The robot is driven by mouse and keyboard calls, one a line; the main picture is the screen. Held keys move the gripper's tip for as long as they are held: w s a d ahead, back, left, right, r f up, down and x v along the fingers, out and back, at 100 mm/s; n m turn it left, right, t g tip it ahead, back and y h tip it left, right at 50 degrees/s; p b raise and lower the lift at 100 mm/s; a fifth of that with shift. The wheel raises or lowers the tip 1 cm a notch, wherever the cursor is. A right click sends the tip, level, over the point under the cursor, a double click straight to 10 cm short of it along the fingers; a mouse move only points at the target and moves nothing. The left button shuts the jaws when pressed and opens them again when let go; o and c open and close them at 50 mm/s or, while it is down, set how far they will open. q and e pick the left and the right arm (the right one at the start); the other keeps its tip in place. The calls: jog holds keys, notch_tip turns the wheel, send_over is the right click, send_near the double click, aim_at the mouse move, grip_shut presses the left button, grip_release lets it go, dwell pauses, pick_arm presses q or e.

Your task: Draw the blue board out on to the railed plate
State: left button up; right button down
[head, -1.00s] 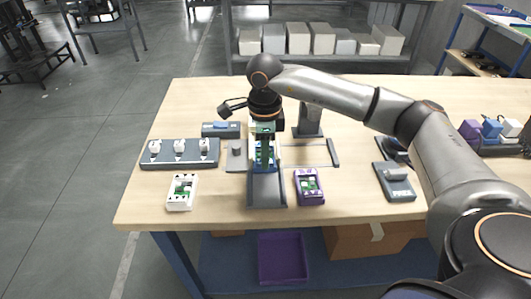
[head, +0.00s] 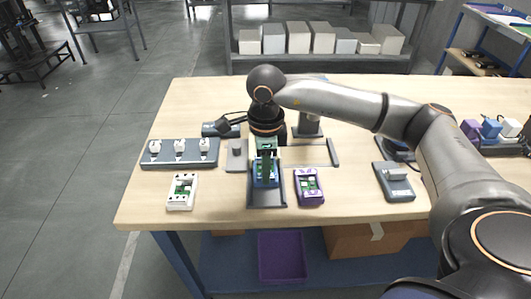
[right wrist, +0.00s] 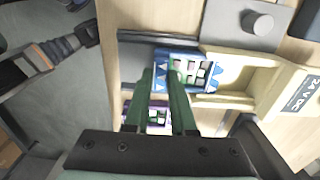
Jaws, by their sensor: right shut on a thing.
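The blue board (head: 265,181), blue with white and green parts on top, lies over the back and middle of the dark grey railed plate (head: 267,200), between its side rails. It also shows in the right wrist view (right wrist: 190,85), beside the cream housing (right wrist: 245,85) with a "24V DC" label. My right gripper (head: 266,172) points down at the board, its green fingers shut on it. The fingers hide part of the board. My left gripper is in neither view.
A white module (head: 181,192) stands left of the plate and a purple one (head: 309,187) right of it, close by. A dark strip with several white knobs (head: 180,153) lies at left. A grey switch box (head: 394,182) sits at right. The front table edge is near.

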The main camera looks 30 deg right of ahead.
jog(key=shift+s+a, duration=0.5)
jog(key=shift+s, duration=0.35)
jog(key=shift+s+a, duration=0.5)
jog(key=shift+s, duration=0.3)
jog(key=c, duration=0.8)
grip_release()
jog(key=shift+w, duration=0.1)
jog(key=shift+r, duration=0.1)
jog(key=shift+r+p, duration=2)
jog(key=shift+r, duration=0.9)
